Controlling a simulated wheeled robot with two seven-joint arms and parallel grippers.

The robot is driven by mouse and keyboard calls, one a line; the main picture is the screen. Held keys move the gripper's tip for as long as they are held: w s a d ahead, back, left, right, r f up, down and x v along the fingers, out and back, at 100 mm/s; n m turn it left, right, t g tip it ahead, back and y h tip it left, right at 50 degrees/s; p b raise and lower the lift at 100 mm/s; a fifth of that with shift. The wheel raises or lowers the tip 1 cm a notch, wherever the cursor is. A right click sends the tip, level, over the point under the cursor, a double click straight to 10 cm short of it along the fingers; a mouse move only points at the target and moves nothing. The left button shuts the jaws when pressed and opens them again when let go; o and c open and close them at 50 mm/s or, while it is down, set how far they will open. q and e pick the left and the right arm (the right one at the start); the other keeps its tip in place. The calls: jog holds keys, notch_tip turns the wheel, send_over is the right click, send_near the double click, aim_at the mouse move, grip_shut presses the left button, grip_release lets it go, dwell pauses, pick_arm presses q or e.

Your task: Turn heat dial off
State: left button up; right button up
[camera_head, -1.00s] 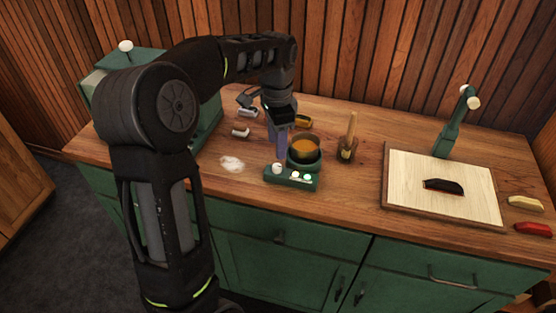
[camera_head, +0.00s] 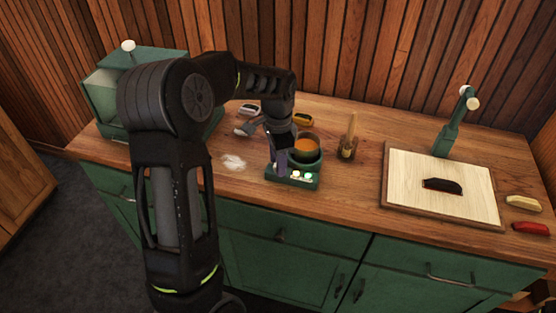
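A green heater (camera_head: 292,181) stands on the wooden counter with a pot of amber liquid (camera_head: 304,147) on it. Two small pale lights (camera_head: 301,176) show on its front panel, the right one greenish. My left gripper (camera_head: 280,163) points down at the left end of that panel, over the spot of the white dial. The gripper hides the dial, so I cannot tell whether it touches it or how far its fingers are apart. My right gripper is not in view.
A brush in a wooden holder (camera_head: 348,145) stands right of the pot. A board (camera_head: 405,193) with a dark piece (camera_head: 443,185) lies farther right, by a green stand (camera_head: 450,130). White powder (camera_head: 233,162) lies left of the heater. A green box (camera_head: 107,107) stands at the left.

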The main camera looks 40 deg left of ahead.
pick_arm(q)
grip_shut()
jog(key=shift+n, duration=0.4)
jog(key=n+b, duration=0.1)
jog(key=n, duration=0.2)
jog(key=n+b, duration=0.1)
jog(key=n, duration=0.3)
jog(key=shift+n, duration=0.4)
jog(key=n+b, duration=0.1)
jog(key=n, duration=0.4)
jog(key=shift+n, duration=0.3)
jog(key=n, duration=0.5)
jog(key=shift+r+n, duration=0.1)
jog(key=shift+n, duration=0.3)
